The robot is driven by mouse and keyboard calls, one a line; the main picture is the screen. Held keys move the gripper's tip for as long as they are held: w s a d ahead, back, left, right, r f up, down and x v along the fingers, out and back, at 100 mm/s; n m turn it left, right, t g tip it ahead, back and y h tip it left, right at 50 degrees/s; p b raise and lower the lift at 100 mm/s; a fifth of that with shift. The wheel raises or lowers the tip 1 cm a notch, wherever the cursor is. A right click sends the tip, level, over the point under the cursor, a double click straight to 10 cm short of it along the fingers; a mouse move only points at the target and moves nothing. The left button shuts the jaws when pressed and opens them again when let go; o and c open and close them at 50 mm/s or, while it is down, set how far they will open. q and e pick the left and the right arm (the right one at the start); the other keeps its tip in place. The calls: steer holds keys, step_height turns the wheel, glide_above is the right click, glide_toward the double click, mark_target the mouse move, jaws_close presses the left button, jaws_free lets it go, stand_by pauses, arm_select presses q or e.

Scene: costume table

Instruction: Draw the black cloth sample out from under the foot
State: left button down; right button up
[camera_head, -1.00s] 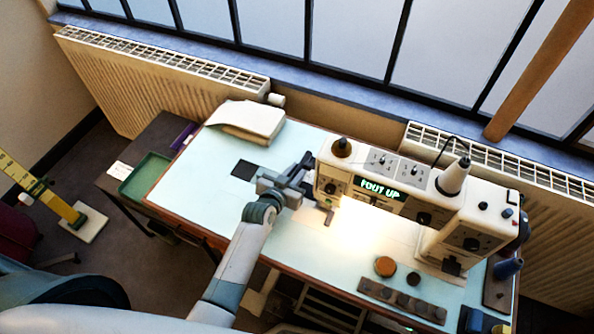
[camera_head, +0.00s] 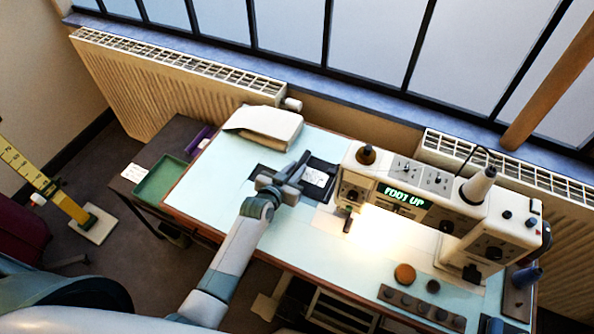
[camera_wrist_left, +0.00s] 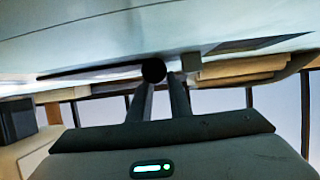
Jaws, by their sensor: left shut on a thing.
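The black cloth sample (camera_head: 329,167) lies on the pale blue table left of the sewing machine, with a white patch on it. It is clear of the machine's foot (camera_head: 348,222). My left gripper (camera_head: 300,172) is shut on the cloth and hides part of it. In the left wrist view, my left gripper's fingers (camera_wrist_left: 158,84) are close together by a dark round end, and the cloth shows as a thin dark strip (camera_wrist_left: 85,73). The sewing machine (camera_head: 425,195) shows a green "FOOT UP" display. My right gripper is not in view.
A dark square (camera_head: 262,170) on the table is partly behind my gripper. A folded cream cloth (camera_head: 265,125) lies at the back left. A green tray (camera_head: 160,180) is on the side table. Discs (camera_head: 404,274) and a dark strip sit at the front right.

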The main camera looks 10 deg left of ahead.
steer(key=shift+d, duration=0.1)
arm_select(q)
steer(key=c, duration=1.6)
jaws_free()
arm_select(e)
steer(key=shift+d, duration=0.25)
arm_select(q)
steer(key=shift+o, duration=0.2)
steer(key=shift+s+a, duration=0.1)
steer(key=shift+s, duration=0.05)
